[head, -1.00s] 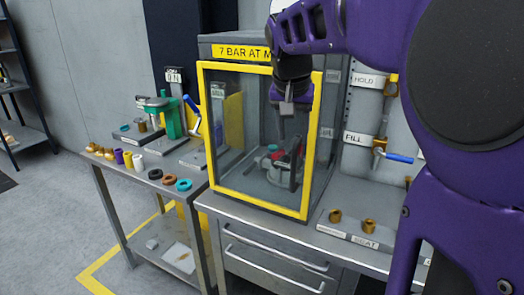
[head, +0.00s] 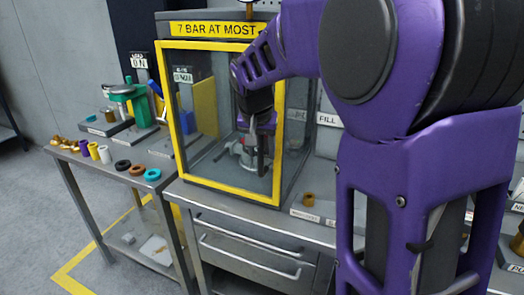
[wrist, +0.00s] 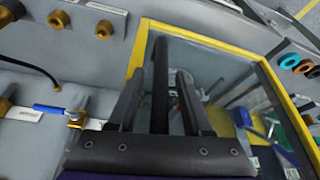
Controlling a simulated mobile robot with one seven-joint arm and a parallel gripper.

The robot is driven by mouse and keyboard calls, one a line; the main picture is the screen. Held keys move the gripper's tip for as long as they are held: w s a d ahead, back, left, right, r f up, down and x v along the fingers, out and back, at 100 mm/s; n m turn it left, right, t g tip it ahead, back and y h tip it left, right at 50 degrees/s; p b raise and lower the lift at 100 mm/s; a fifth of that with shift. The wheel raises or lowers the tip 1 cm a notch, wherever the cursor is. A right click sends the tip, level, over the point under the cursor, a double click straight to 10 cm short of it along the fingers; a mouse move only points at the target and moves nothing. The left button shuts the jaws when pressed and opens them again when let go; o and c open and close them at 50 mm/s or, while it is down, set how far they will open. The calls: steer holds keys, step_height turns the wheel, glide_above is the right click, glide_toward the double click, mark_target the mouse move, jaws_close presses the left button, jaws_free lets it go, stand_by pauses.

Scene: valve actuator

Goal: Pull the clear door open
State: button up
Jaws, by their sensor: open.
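The clear door (head: 205,125) has a yellow frame and stands shut on the front of the grey cabinet. My gripper (head: 259,130) is in front of the door's right side, partly hidden by my arm. A dark upright bar, seemingly the door handle (wrist: 161,70), shows in the wrist view between the two open fingers (wrist: 160,90). I cannot tell whether either finger touches it. Through the clear pane a grey device (head: 242,154) shows inside the cabinet.
A side table (head: 105,170) with coloured rings and a green tool stands at left. A bench with drawers (head: 250,250) carries the cabinet. A blue-handled valve (wrist: 50,109) sits beside the door in the wrist view. Floor at front left is clear.

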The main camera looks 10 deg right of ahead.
jaws_close()
stand_by(1.4)
